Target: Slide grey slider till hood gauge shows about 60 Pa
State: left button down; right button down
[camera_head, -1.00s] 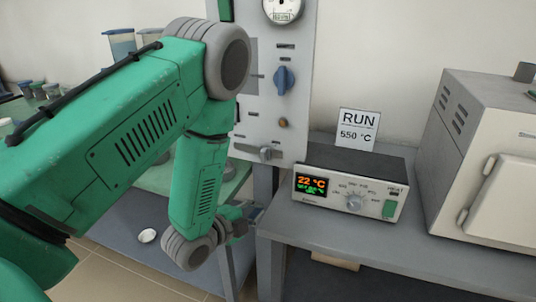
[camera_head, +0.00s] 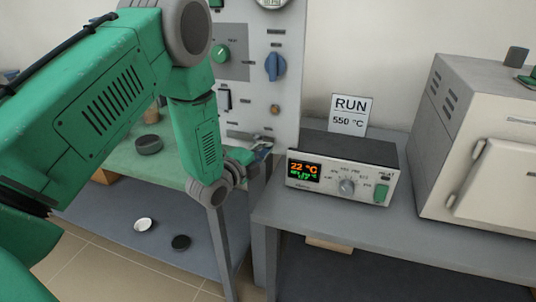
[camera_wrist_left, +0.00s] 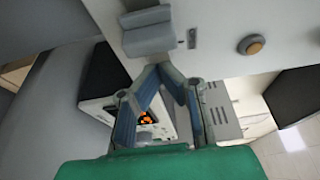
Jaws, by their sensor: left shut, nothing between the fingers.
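The grey slider (camera_wrist_left: 148,36) shows in the left wrist view as a grey block on the pale panel, just beyond my fingertips. I cannot tell whether they touch it. In the head view the slider sits low on the upright panel (camera_head: 290,60), near my gripper and hard to make out. My left gripper (camera_head: 264,153) is shut and empty at the panel's lower edge; its fingers (camera_wrist_left: 168,70) meet at the tips in the wrist view. The round gauge (camera_head: 272,3) is cut off by the top edge, so its reading cannot be read. My right gripper is not in view.
A controller box (camera_head: 345,165) reading 22 °C stands right of the panel, with a RUN 550 °C card (camera_head: 349,115) behind it. A furnace (camera_head: 480,150) stands at the right. A blue knob (camera_head: 275,67) and brass knob (camera_head: 275,110) are above the slider.

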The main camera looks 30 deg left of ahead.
pick_arm(q)
jog(key=shift+s+a, duration=0.2)
jog(key=shift+a, duration=0.7)
jog(key=shift+s+a, duration=0.15)
jog(key=shift+a, duration=0.35)
